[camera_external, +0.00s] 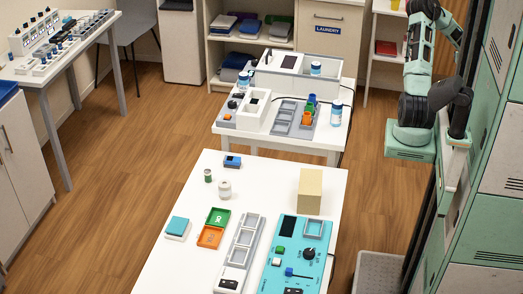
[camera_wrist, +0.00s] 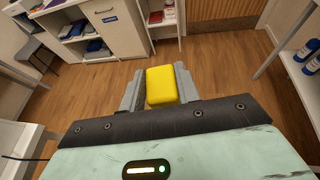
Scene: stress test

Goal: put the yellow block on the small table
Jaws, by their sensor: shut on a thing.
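The yellow block (camera_wrist: 163,86) is between the two grey fingers of my gripper (camera_wrist: 158,88) in the wrist view, with open floor behind it. The gripper is shut on it. I do not make out the block in the external view. My arm (camera_external: 430,85) shows at the right of that view, but I cannot clearly see the fingers there. Two white tables show in the external view: a nearer one (camera_external: 265,178) and a shorter one behind it (camera_external: 280,142). I cannot tell for certain which is the small table.
The nearer table holds a tan box (camera_external: 310,191), a turquoise panel (camera_external: 291,262) and small trays. The rear table holds bottles (camera_external: 336,113) and trays. A laundry cabinet (camera_external: 327,45) stands behind. Green lockers (camera_external: 495,170) are at right. Wood floor (camera_external: 135,150) is clear at left.

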